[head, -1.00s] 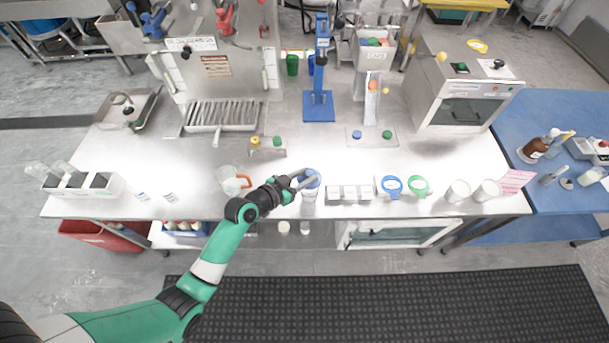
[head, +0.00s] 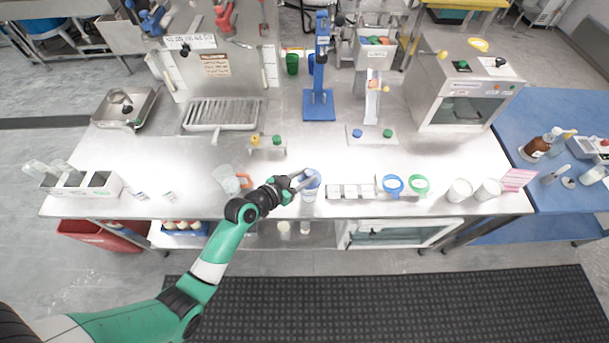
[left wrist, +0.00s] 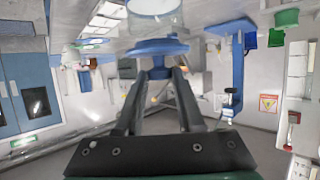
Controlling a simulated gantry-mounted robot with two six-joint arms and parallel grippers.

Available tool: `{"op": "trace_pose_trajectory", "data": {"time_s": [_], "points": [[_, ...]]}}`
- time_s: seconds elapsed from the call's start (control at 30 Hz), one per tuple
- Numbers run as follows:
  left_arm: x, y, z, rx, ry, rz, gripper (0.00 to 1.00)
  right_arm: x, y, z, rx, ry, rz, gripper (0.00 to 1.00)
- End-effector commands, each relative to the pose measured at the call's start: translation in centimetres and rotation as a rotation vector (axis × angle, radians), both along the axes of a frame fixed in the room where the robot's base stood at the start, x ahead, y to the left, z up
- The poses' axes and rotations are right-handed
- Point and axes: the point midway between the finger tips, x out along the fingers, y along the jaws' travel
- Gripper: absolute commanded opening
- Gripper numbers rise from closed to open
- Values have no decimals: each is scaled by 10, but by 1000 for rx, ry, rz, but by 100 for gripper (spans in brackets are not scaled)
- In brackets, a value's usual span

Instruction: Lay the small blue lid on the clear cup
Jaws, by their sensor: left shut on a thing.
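The small blue lid (head: 312,175) is in the jaws of my left gripper (head: 305,181) near the front edge of the table. In the left wrist view the lid (left wrist: 158,47) sits between the fingertips of the gripper (left wrist: 165,72). The clear cup (head: 309,194) stands directly below the lid in the head view. In the left wrist view the cup lines up with the lid, which is at its mouth end. I cannot tell whether the lid fully rests on the rim. My right gripper is not in view.
A clear jug with an orange part (head: 230,180) stands left of the gripper. A row of small white boxes (head: 350,191) is close on the right, then a blue ring (head: 393,184) and a green ring (head: 419,185). White cups (head: 459,190) stand farther right. The table's front edge is close.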

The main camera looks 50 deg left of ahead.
Motion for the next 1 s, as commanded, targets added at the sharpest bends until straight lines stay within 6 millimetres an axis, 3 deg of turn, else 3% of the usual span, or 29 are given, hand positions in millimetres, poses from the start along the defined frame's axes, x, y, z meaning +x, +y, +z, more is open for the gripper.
{"op": "trace_pose_trajectory", "data": {"time_s": [1.0], "points": [[0, 0, -8, 0, 0, 0, 0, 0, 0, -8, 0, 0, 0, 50]]}}
